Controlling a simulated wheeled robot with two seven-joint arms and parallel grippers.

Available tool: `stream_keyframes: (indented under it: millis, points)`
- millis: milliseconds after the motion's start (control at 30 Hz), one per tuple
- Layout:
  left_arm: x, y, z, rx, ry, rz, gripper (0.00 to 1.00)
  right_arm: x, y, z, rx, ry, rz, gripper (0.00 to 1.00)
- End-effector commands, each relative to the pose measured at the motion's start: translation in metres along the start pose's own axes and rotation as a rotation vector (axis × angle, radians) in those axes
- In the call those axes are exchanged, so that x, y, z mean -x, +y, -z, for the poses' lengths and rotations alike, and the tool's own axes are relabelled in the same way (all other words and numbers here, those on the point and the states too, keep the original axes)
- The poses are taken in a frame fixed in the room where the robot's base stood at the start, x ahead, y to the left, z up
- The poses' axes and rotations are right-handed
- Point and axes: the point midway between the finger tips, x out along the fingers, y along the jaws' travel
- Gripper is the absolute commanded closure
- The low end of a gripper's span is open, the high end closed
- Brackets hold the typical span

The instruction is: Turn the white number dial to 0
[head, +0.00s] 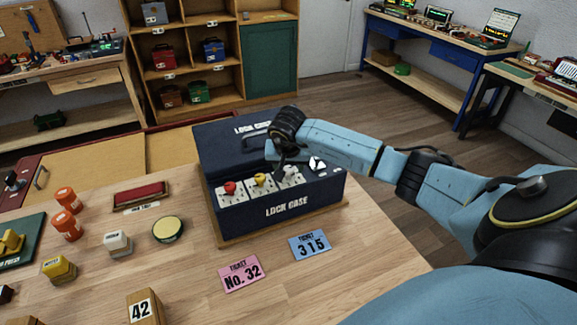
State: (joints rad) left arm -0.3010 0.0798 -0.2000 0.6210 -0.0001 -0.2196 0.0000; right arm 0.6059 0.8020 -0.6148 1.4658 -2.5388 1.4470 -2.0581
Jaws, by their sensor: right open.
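The dark blue lock case (318,199) stands on the wooden table. A row of dials on white plates sits on its front part: a red dial (230,187), a yellow dial (261,179) and the white number dial (290,171). My right gripper (281,168) is pointing down at the white dial, very close to it; I cannot tell whether it touches. It is open. The gripper partly hides the white dial, and its setting is too small to read. My left gripper is not in view.
A pink ticket (241,273) and a blue ticket (310,244) lie in front of the case. The table's right front is clear.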

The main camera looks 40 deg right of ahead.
Motion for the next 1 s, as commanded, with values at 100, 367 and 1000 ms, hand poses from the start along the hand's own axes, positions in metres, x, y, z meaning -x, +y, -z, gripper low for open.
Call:
stream_keyframes:
  millis: [100, 367, 1000]
  points:
    - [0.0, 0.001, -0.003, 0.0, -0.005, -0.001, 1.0, 0.0, 0.0, 0.0, 0.0, 0.0, 0.0, 0.61]
    - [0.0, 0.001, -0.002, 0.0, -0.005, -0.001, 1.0, 0.0, 0.0, 0.0, 0.0, 0.0, -0.001, 0.93]
    - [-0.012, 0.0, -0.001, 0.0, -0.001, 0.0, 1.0, 0.0, -0.002, 0.002, -0.253, 0.002, -0.106, 0.93]
